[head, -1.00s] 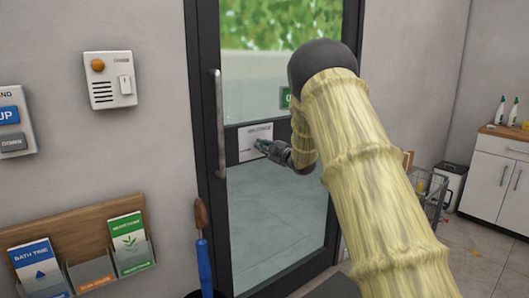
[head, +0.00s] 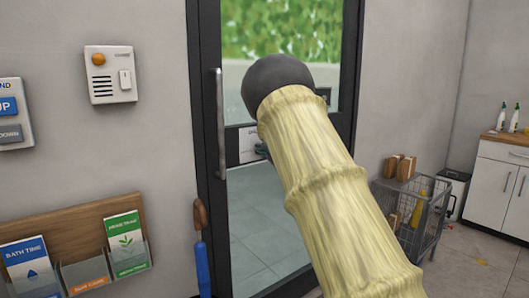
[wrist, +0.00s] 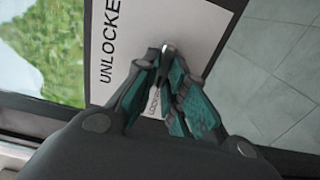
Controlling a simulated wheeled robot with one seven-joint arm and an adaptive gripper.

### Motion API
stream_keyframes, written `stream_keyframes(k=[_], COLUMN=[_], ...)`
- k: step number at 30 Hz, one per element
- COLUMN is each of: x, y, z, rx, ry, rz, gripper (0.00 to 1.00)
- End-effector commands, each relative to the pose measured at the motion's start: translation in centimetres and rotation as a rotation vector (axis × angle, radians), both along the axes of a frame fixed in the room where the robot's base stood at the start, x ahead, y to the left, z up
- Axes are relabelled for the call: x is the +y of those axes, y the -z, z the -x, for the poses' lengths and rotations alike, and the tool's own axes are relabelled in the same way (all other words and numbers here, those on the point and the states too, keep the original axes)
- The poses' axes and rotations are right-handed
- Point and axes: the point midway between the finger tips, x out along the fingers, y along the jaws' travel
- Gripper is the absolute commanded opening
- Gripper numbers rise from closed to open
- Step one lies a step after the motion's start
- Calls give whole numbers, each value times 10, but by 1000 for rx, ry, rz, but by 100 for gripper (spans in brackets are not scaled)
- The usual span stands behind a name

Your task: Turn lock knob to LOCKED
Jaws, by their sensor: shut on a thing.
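The white lock plate (head: 248,145) is on the dark-framed glass door (head: 209,120), partly covered by my arm. In the wrist view the plate (wrist: 188,22) shows "UNLOCKED" down its left side, cut off at the top. A second label between my fingers seems to read "LOCKED". My gripper (wrist: 165,58) is shut on the small grey lock knob (wrist: 165,47), with its teal-padded fingers meeting there. The fingers hide most of the knob, so I cannot tell which label it points to. In the head view my arm hides nearly all of the gripper.
A long vertical handle (head: 221,125) stands on the door left of the plate. An intercom panel (head: 112,75) and a leaflet rack (head: 75,240) are on the left wall. A wire trolley (head: 410,210) holding boxes stands to the right.

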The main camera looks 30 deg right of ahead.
Motion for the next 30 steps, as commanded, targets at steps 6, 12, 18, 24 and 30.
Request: stream_keyframes(k=[6,12,18,24,30], x=[0,0,0,0,-1], y=[1,2,1,1,0], z=[0,0,0,0,14], rx=[2,3,2,1,1], ry=[0,0,0,0,0], rz=[5,4,4,3,2], gripper=[0,16,34,34,34])
